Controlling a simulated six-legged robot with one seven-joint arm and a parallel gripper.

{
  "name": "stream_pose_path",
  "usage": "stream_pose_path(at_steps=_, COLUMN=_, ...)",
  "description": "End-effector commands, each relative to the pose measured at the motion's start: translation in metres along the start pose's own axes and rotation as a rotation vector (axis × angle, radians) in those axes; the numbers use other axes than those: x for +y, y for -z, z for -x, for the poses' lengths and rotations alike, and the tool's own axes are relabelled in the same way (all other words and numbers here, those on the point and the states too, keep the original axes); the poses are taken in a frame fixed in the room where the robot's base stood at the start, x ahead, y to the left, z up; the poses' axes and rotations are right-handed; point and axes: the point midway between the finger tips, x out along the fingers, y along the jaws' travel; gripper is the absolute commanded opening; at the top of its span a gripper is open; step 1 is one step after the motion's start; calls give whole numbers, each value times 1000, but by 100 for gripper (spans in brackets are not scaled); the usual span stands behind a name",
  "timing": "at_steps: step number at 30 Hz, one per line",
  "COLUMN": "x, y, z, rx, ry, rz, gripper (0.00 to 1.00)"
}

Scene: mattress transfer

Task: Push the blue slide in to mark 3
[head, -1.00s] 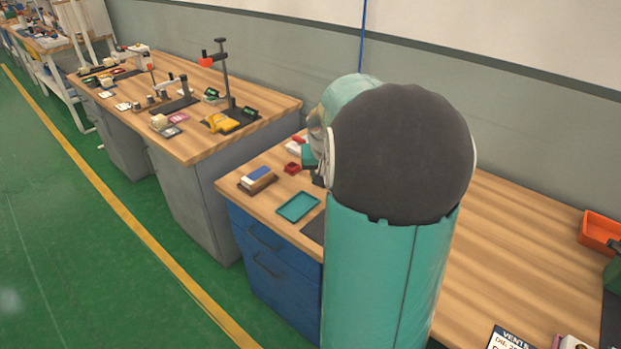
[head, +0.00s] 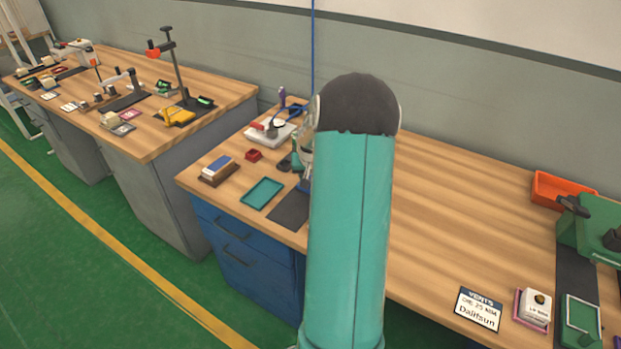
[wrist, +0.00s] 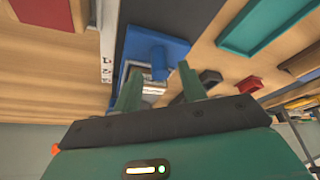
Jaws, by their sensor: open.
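In the wrist view a blue fixture (wrist: 174,46) with an upright blue block (wrist: 158,64) lies on a dark mat beyond my fingertips. I cannot tell for sure which blue part is the slide. A white strip with small dark marks (wrist: 107,62) runs to its left; the numbers are too small to read. My gripper (wrist: 160,88) is open, its two green fingers apart, with a pale block (wrist: 152,86) showing between them. I cannot tell if they touch anything. In the head view my arm hides most of the fixture and gripper.
A teal tray (head: 262,194), a small red box (head: 254,155) and a brown block with a blue-and-white top (head: 217,169) stand left of my arm. An orange bin (head: 560,188) and a green machine (head: 590,232) are at the right. The bench middle is clear.

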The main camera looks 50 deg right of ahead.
Motion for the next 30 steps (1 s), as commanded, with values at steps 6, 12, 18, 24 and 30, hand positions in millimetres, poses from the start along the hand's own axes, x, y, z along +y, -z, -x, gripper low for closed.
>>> stream_pose_path(at_steps=6, x=0, y=0, z=-20, rx=1, ry=0, rz=0, gripper=41)
stream_pose_path(at_steps=12, x=0, y=0, z=-22, rx=1, ry=0, rz=0, gripper=41)
stream_pose_path(at_steps=18, x=0, y=0, z=-22, rx=0, ry=0, rz=0, gripper=18)
stream_pose_path(at_steps=24, x=0, y=0, z=-22, rx=0, ry=0, rz=0, gripper=0)
stream_pose_path(at_steps=30, x=9, y=12, z=-27, rx=0, ry=-1, rz=-4, gripper=0)
